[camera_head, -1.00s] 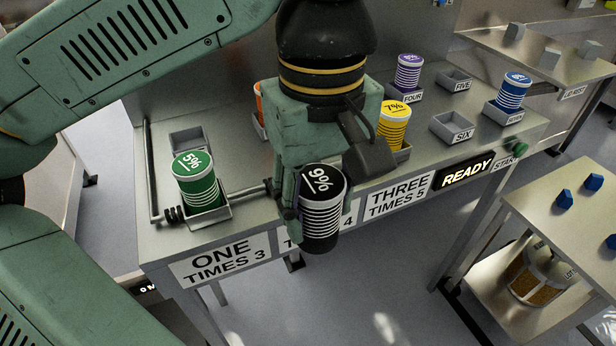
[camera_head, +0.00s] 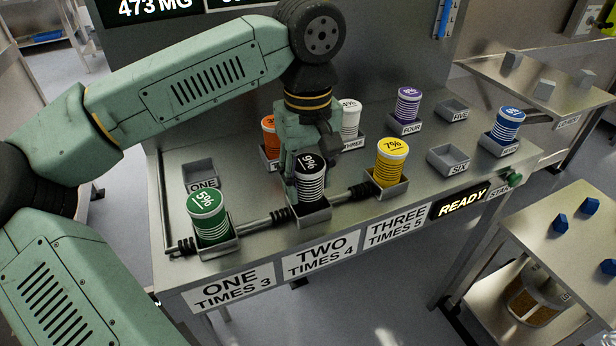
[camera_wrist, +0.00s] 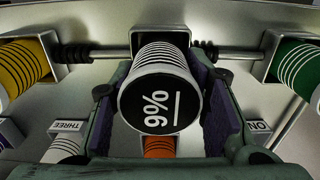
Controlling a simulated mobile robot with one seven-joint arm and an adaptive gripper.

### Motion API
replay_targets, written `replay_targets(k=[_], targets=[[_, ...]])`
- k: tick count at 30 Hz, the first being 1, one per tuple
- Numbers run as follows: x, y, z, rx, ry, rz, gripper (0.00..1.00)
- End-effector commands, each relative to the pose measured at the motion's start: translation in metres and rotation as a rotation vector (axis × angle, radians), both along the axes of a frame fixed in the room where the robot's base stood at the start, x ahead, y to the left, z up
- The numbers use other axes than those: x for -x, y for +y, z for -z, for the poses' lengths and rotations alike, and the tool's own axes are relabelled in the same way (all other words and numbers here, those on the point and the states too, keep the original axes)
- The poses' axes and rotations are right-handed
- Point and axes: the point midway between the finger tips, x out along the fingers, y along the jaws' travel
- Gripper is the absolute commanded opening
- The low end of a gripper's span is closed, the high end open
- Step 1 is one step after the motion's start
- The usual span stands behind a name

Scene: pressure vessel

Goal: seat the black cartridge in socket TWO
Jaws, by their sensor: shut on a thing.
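The black cartridge (camera_head: 310,178), with white rings and a "9%" top, stands at socket TWO (camera_head: 313,217), the middle front socket above the "TWO TIMES 4" label. Its lower end is at or inside the socket's rim; I cannot tell if it rests on the bottom. My gripper (camera_head: 305,165) is shut on the cartridge from above. In the wrist view the cartridge (camera_wrist: 160,95) sits between my two fingers, its top facing the camera.
A green cartridge (camera_head: 207,217) stands in socket ONE and a yellow one (camera_head: 388,162) in socket THREE. Rods link the front sockets. Orange (camera_head: 269,135), white (camera_head: 350,117), purple (camera_head: 408,103) and blue (camera_head: 507,124) cartridges stand behind. Sockets FIVE (camera_head: 452,110) and SIX (camera_head: 448,159) are empty.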

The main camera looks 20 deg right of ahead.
Motion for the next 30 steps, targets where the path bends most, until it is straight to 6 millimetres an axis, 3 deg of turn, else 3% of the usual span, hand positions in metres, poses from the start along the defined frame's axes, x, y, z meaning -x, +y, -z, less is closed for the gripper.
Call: replay_targets(k=[4,14,15,23,30], targets=[[0.000,0.000,0.012,0.001,-0.001,0.000,0.04],[0.000,0.000,0.018,0.001,-0.001,-0.001,0.04],[0.000,0.000,0.016,0.001,-0.001,-0.001,0.44],[0.000,0.000,0.015,0.001,-0.001,-0.001,0.62],[0.000,0.000,0.015,0.001,-0.001,-0.001,0.62]])
